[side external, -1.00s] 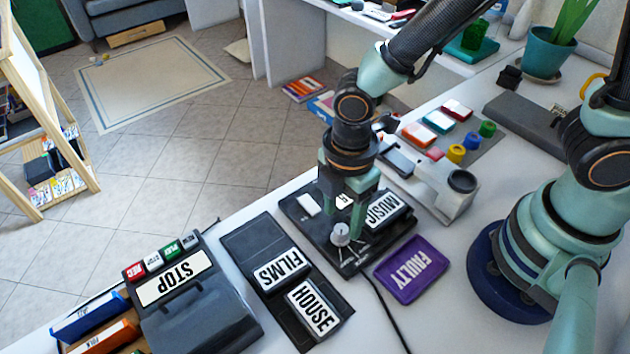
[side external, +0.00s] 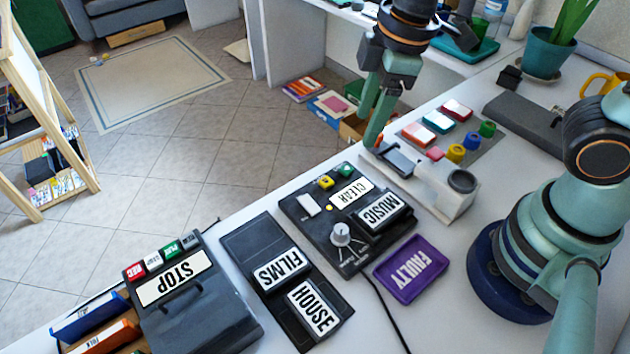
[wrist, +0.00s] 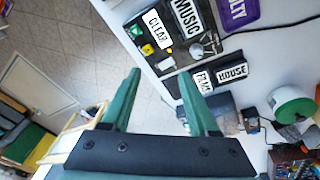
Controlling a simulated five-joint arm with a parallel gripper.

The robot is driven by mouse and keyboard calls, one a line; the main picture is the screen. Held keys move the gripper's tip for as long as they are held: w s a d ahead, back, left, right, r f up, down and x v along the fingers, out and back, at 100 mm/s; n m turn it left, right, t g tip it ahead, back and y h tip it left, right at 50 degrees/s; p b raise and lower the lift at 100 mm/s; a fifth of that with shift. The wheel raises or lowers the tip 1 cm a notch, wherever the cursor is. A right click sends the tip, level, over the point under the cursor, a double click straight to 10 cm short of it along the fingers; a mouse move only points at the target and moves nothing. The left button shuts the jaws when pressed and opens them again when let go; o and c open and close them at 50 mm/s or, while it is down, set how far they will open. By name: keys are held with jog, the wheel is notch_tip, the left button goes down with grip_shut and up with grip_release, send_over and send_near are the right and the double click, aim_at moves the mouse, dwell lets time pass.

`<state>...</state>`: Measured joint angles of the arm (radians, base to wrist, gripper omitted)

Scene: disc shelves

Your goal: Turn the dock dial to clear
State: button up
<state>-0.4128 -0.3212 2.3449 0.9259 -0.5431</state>
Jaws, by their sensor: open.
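The dock (side external: 322,208) is a black panel on the white table, and it also shows at the top of the wrist view (wrist: 166,62). Its grey dial (side external: 341,234) sits near the front edge with pale marks around it; I cannot read its pointer. The dock's white label plate (side external: 351,192) reads CLEAR. A MUSIC disc case (side external: 381,212) lies on the dock's right side. My gripper (wrist: 160,76) is open and empty, raised away from the dial, beyond the dock in the side view.
FILMS (side external: 279,271) and HOUSE (side external: 313,308) cases lie on a black tray left of the dock. A purple FAULTY tray (side external: 411,269) is at its right. A STOP player (side external: 190,300) stands at the left. A white stand (side external: 440,190) is near my gripper.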

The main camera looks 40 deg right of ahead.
jog(key=d+r+m+t, duration=0.1)
jog(key=d+r+m, duration=0.1)
jog(key=d+m, duration=0.3)
jog(key=d+r+m+t, duration=0.2)
jog(key=d+r+m, duration=0.1)
jog(key=d+m, duration=0.3)
jog(key=shift+w+d+r+t+h, duration=0.3)
jog(key=shift+d+h, duration=0.1)
jog(key=shift+d, duration=0.2)
dwell(0.6)
